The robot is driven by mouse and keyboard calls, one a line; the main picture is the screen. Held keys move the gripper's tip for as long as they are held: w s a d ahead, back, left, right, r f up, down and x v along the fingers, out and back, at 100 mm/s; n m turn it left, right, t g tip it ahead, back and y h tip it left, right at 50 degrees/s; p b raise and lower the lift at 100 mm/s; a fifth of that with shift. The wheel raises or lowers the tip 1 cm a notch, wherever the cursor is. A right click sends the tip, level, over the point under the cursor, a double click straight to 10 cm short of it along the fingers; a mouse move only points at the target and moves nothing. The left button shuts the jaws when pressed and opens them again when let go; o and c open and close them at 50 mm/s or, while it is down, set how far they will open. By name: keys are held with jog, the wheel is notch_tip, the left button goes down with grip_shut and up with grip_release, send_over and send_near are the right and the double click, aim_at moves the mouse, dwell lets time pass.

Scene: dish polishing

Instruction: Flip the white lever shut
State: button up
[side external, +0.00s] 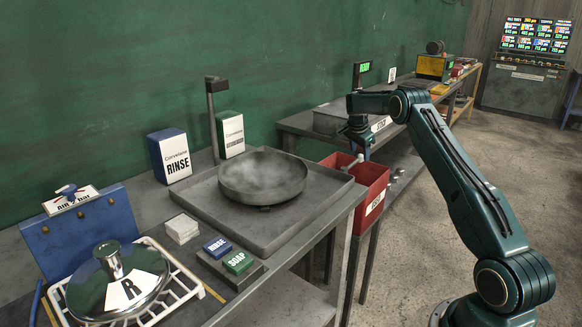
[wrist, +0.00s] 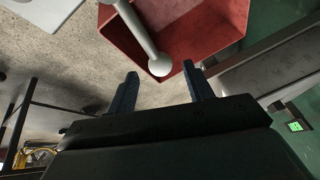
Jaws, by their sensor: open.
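I cannot tell whether a finger touches the lever.
A grey tray (side external: 225,215) with a round metal dish (side external: 262,178) stands left of the bin. A long bench (side external: 310,122) runs behind my gripper. Bare floor (side external: 490,150) lies to the right.

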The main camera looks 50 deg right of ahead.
aim_at(360, 155)
jog(key=shift+x, duration=1.5)
grip_shut()
jog(key=shift+s, duration=0.15)
jog(key=s+a+m+g+y, duration=0.1)
jog(key=s+a+m+g, duration=0.3)
jog(key=s+m, duration=0.3)
jog(key=shift+a+m+g+y, duration=0.35)
jog(key=shift+a+m, duration=0.25)
jog(key=shift+m, duration=1.6)
jog(key=shift+s+a+m, duration=0.2)
jog(key=shift+a+m, duration=0.15)
jog(key=shift+m, duration=0.15)
